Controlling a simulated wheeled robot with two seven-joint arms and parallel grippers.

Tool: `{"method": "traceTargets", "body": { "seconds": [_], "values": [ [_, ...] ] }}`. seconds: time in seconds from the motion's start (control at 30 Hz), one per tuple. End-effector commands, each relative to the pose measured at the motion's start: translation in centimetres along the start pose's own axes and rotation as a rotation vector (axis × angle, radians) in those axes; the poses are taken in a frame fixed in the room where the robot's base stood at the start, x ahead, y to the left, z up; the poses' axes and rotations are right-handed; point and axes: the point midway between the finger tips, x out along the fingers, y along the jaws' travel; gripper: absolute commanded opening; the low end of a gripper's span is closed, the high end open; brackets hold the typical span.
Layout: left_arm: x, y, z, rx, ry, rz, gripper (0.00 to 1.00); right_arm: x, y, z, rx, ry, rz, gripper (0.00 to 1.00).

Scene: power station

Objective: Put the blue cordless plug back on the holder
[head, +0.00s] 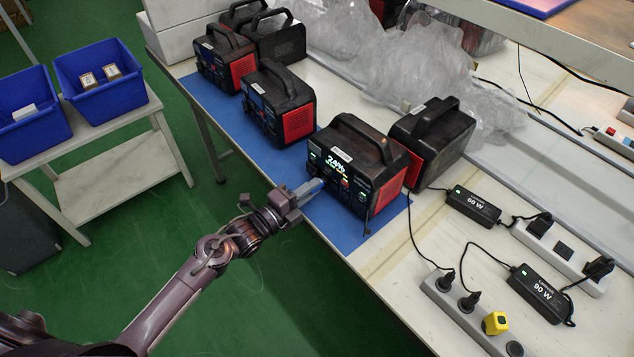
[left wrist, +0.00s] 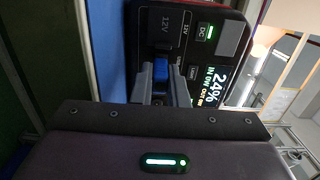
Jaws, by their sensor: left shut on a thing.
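My left gripper (head: 309,189) is shut on the small blue plug (left wrist: 160,70), which shows between its two fingertips (left wrist: 162,84) in the left wrist view. In the head view the gripper is at the lit front panel of the nearest power station (head: 352,172), at its left end. The plug is close to the panel, just below the 12V socket cover (left wrist: 171,22); I cannot tell whether it touches or sits in a socket. The panel display reads 24%. I cannot make out the holder. My right gripper is not in view.
More power stations (head: 280,105) stand along the blue mat (head: 232,118). Clear plastic wrap (head: 410,75) lies behind. Power strips (head: 462,318) with black plugs, a yellow plug (head: 495,323) and adapters (head: 473,205) lie at right. Blue bins (head: 100,75) stand on a side table at left.

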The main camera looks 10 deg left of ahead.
Motion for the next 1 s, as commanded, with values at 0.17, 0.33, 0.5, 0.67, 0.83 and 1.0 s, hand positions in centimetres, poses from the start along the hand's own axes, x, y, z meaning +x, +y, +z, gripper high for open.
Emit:
{"method": "traceTargets", "body": {
  "seconds": [0.17, 0.33, 0.5, 0.67, 0.83, 1.0],
  "values": [
    [-0.8, -0.1, 0.0, 0.001, 0.000, 0.000, 0.00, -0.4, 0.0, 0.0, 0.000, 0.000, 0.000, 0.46],
    [-1.4, -0.1, 0.0, 0.001, 0.000, 0.001, 0.00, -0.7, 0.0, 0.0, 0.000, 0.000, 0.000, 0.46],
    [-2.1, -0.2, 0.0, 0.002, 0.000, -0.001, 0.00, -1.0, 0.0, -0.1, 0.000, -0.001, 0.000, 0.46],
    [-2.8, -0.1, 0.1, 0.002, -0.001, 0.001, 0.00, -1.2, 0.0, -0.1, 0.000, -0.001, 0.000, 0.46],
    [-3.4, -0.1, 0.0, 0.001, 0.000, 0.000, 0.00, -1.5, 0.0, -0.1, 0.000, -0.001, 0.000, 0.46],
    [-3.5, -0.1, 0.0, 0.000, 0.000, -0.001, 0.00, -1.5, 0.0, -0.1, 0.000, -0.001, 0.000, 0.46]
  ]
}}
